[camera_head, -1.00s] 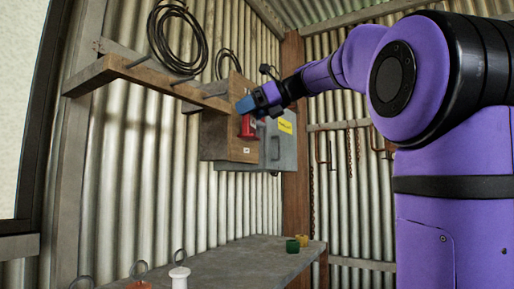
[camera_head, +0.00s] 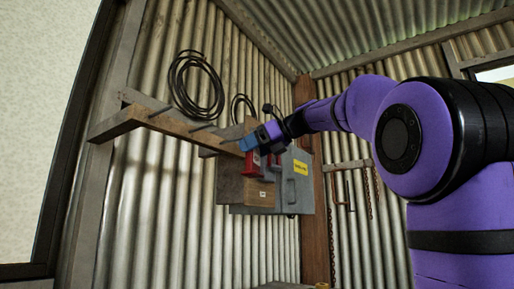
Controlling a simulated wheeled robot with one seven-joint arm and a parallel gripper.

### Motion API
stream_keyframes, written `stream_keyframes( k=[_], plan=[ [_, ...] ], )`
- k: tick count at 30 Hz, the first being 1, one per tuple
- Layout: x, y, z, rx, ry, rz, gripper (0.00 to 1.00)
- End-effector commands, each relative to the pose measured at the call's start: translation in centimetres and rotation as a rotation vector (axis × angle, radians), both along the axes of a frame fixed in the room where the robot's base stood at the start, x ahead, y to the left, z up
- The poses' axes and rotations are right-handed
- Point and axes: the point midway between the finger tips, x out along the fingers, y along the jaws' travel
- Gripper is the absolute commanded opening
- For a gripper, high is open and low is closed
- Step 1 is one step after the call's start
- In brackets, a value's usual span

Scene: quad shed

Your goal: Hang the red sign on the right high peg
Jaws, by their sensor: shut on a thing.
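My gripper (camera_head: 256,139) has blue fingertips and is shut on the red sign (camera_head: 252,165). The sign hangs below the fingers, with a small pale mark on its face. It is in front of a wooden board and close to the right end of a wooden rail (camera_head: 166,124). Thin dark pegs stick out from the rail, one at its left part (camera_head: 159,111) and one further right (camera_head: 204,128). The sign appears apart from both pegs. I cannot tell its exact depth from the rail's end.
A black cable coil (camera_head: 197,85) hangs above the rail, with a smaller coil (camera_head: 242,103) to its right. A grey metal box (camera_head: 297,190) with a yellow label is right of the wooden board (camera_head: 240,190). Chains (camera_head: 370,195) hang on the back wall.

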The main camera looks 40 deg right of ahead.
Motion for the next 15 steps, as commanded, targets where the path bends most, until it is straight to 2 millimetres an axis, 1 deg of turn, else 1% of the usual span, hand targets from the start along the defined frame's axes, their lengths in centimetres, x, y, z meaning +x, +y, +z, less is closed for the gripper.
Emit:
stream_keyframes(
  k=[15],
  plan=[
    [2.5, 0.9, -0.2, 0.001, -0.001, 0.0, 0.37]
  ],
)
